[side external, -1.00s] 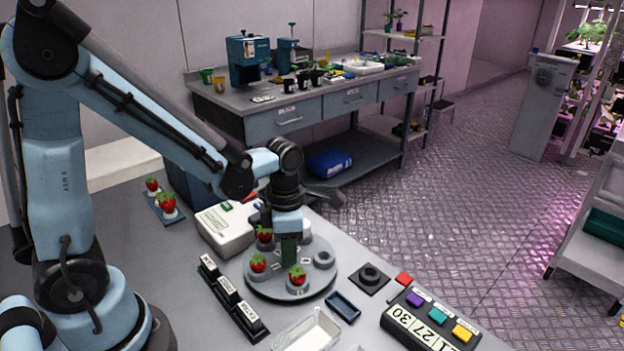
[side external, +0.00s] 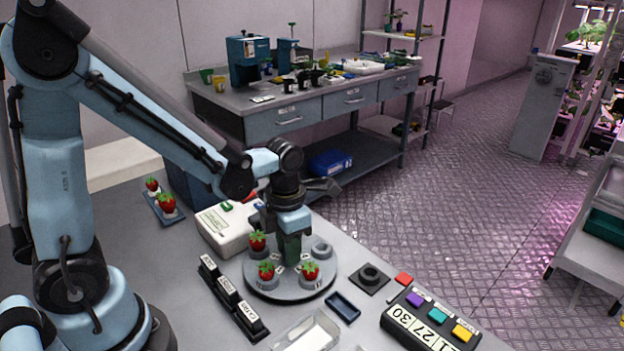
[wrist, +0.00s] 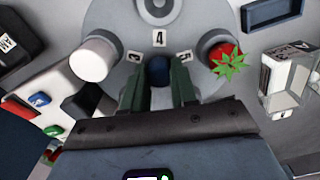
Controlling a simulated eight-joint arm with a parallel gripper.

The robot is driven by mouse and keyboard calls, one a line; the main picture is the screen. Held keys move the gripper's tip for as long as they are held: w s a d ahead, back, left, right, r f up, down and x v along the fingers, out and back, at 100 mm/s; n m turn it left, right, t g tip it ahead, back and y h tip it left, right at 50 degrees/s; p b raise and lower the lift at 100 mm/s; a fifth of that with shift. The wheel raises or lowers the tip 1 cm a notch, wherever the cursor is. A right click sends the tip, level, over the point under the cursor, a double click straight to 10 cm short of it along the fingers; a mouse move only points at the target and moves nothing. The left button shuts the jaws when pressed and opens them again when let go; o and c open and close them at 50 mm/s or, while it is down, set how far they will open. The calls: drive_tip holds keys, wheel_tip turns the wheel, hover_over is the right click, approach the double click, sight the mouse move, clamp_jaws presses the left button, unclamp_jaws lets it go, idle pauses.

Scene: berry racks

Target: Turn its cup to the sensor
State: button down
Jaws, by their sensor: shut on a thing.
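A round grey turntable (side external: 290,288) stands on the bench with several cups near its rim. An empty grey cup (side external: 320,249) is at the back right. My gripper (side external: 291,252) points down at the turntable's middle. In the wrist view its green fingers are shut on a dark blue knob (wrist: 158,69), near numbered labels. A white box (side external: 226,229) with buttons, possibly the sensor, stands behind left; a white cylinder (wrist: 93,60) shows beside it in the wrist view.
A row of black label blocks (side external: 233,297) is left of the turntable. A strawberry rack (side external: 165,208) is at the far left.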

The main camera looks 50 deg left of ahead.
drive_tip(key=shift+s+a, duration=0.1)
idle(0.5)
drive_tip(key=c, duration=0.9)
unclamp_jaws()
drive_tip(key=shift+o, duration=0.2)
wheel_tip(320, 180, up, 12)
drive_tip(key=shift+c, duration=0.5)
